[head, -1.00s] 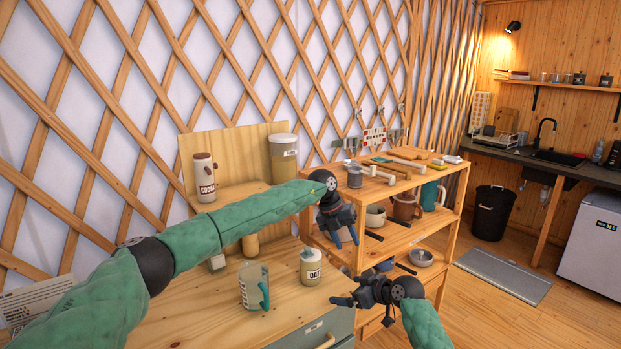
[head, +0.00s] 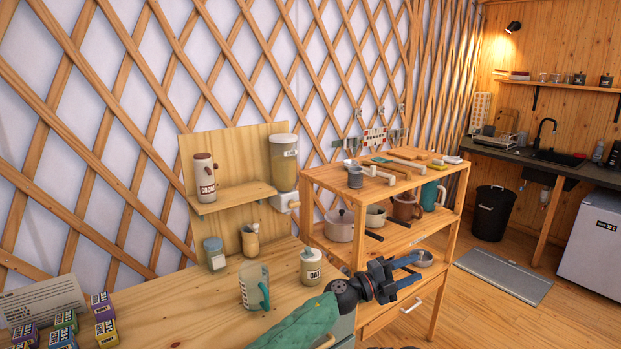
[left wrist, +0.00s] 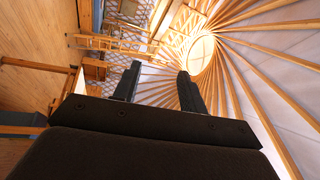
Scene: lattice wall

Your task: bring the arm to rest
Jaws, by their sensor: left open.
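My left arm comes in at the bottom of the head view in a green sleeve. Its gripper (head: 414,268) is open, with blue fingers pointing right, in front of the lower part of the wooden shelf unit (head: 345,185). In the left wrist view the two dark fingers (left wrist: 158,83) stand apart with nothing between them, and the roof poles and round roof opening show beyond. My right gripper cannot be made out in the head view.
A wooden counter (head: 205,300) holds a glass mug (head: 254,287), an oats jar (head: 311,267) and several small boxes (head: 103,310) at left. Pots and mugs fill the shelf unit. Open floor lies to the right, with a grey mat (head: 502,275) and black bin (head: 493,213).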

